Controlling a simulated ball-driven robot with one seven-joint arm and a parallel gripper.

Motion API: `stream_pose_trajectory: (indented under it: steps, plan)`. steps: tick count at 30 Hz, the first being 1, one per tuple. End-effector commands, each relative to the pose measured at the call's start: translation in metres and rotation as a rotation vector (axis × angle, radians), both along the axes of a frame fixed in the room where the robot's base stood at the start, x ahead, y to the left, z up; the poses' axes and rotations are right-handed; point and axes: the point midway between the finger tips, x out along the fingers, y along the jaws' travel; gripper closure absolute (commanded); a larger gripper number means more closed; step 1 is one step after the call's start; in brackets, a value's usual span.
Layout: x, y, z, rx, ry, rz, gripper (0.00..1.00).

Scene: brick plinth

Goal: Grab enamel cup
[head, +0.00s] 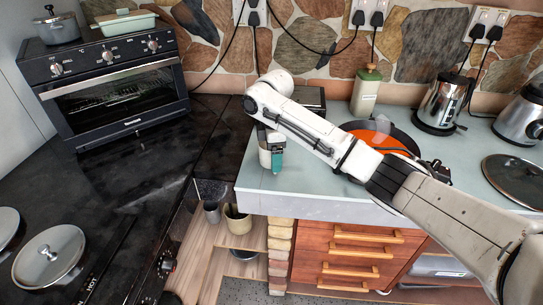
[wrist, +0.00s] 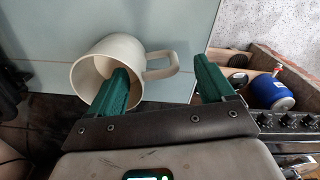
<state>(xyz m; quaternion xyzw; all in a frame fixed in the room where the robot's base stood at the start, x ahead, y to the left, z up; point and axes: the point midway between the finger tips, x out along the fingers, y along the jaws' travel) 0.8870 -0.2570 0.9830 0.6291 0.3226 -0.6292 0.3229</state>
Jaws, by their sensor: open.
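The cream enamel cup (wrist: 92,70) is on the pale counter in the wrist view, its mouth facing the camera and its handle pointing right. My gripper (wrist: 163,70) is open, with green fingers. The left finger overlaps the cup's mouth and seems to reach into it; the right finger is beyond the handle, so the handle and near wall lie between them. In the head view the cup (head: 264,156) is at the counter's left front corner, partly hidden by my gripper (head: 277,161). Contact with the cup cannot be told.
The pale counter (head: 310,185) ends just in front of the cup, above drawers. An orange pan (head: 385,136), a green-topped bottle (head: 366,88) and a kettle (head: 440,103) stand farther right. A dark worktop with an oven (head: 115,85) is left. A blue container (wrist: 272,93) sits lower.

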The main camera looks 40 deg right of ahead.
Motion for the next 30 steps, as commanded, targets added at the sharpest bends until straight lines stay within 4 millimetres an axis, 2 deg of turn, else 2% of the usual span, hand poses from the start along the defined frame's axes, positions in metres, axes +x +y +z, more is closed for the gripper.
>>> stream_pose_trajectory:
  steps: [6,9,17,30]
  plan:
    - [0.000,-0.002,-0.031,0.000,0.004,-0.001,0.18]
    - [0.000,-0.002,-0.040,0.000,0.002,-0.001,0.18]
    - [0.001,-0.002,-0.044,0.001,0.001,0.000,0.18]
    - [0.001,-0.001,-0.043,0.001,0.001,0.000,0.58]
